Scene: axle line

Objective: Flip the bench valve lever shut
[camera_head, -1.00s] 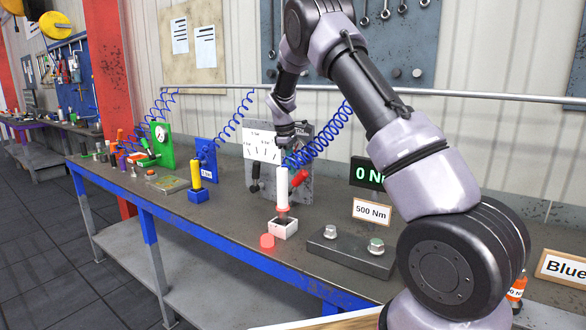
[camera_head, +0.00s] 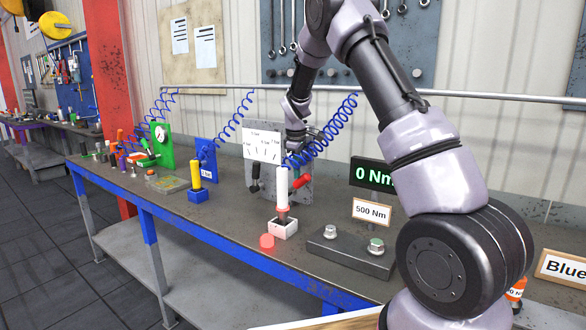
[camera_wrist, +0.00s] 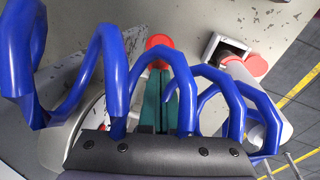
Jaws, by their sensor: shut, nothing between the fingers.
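A red lever (camera_head: 300,180) angles up to the right from the grey gauge panel (camera_head: 302,200) on the bench. A black lever (camera_head: 255,178) stands at the panel's left side. My gripper (camera_head: 296,158) is just above the red lever, partly hidden by the blue coil. In the wrist view my green fingers (camera_wrist: 157,100) are together and empty. A red end (camera_wrist: 159,42), apparently the lever's, shows beyond their tips. I cannot tell whether they touch it.
Blue coiled hose (camera_wrist: 185,95) crosses close before the wrist camera and beside my gripper. A white-and-red tool (camera_head: 283,190) stands in a white box (camera_head: 285,230) in front of the panel. A red cap (camera_head: 267,241) and a grey bolt block (camera_head: 350,252) lie nearby.

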